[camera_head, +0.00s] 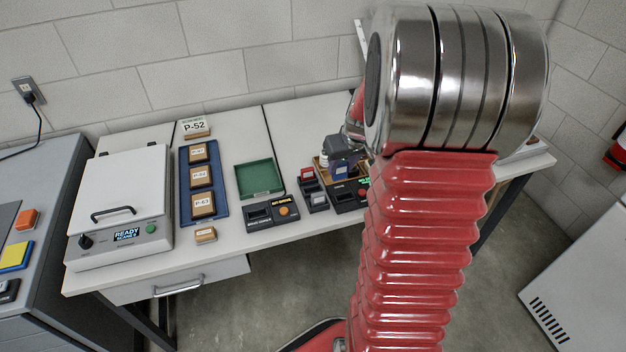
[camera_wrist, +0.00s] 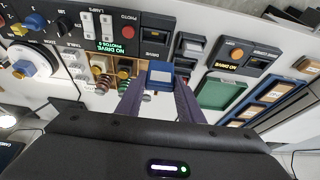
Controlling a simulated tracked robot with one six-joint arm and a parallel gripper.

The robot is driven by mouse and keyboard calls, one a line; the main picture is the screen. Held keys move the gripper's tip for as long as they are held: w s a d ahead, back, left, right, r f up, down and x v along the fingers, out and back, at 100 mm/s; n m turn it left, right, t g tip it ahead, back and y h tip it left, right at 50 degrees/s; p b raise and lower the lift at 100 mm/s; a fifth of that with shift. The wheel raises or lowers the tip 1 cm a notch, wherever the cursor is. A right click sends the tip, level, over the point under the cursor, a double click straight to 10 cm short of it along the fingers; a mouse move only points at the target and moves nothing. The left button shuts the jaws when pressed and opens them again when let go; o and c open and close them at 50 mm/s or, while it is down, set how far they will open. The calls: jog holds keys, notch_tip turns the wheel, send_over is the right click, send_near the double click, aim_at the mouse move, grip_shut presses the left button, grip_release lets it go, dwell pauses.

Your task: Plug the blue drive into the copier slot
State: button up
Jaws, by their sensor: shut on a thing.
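My gripper (camera_wrist: 160,80) is shut on the blue drive (camera_wrist: 160,73), which has a pale face and sits between the two purple fingertips. In the head view the blue drive (camera_head: 341,170) shows small below the dark gripper body (camera_head: 342,152). A dark unit with an orange button and a lit display (camera_wrist: 245,57) stands to the right in the wrist view; it looks like the copier and also shows in the head view (camera_head: 272,214). A unit marked DRIVE (camera_wrist: 155,38) lies ahead of the held drive. The drive is apart from both units.
A dark rack (camera_wrist: 189,45) with a red drive (camera_head: 307,173) stands between the units. A green tray (camera_head: 260,180), a blue tray (camera_head: 221,209) with labelled boxes and a white machine (camera_head: 120,200) are farther left. Jars (camera_wrist: 103,72) stand close by my left finger.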

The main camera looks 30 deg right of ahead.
jog(key=w+a+n, duration=0.1)
jog(key=w+a, duration=0.2)
jog(key=a, duration=0.7)
jog(key=w+a+n, duration=0.1)
jog(key=w+a, duration=0.2)
jog(key=a, duration=0.7)
jog(key=w+a+f+n+y, duration=0.1)
jog(key=w+a, duration=0.3)
jog(key=a, duration=0.5)
jog(key=shift+a, duration=0.4)
jog(key=shift+d+f, duration=0.1)
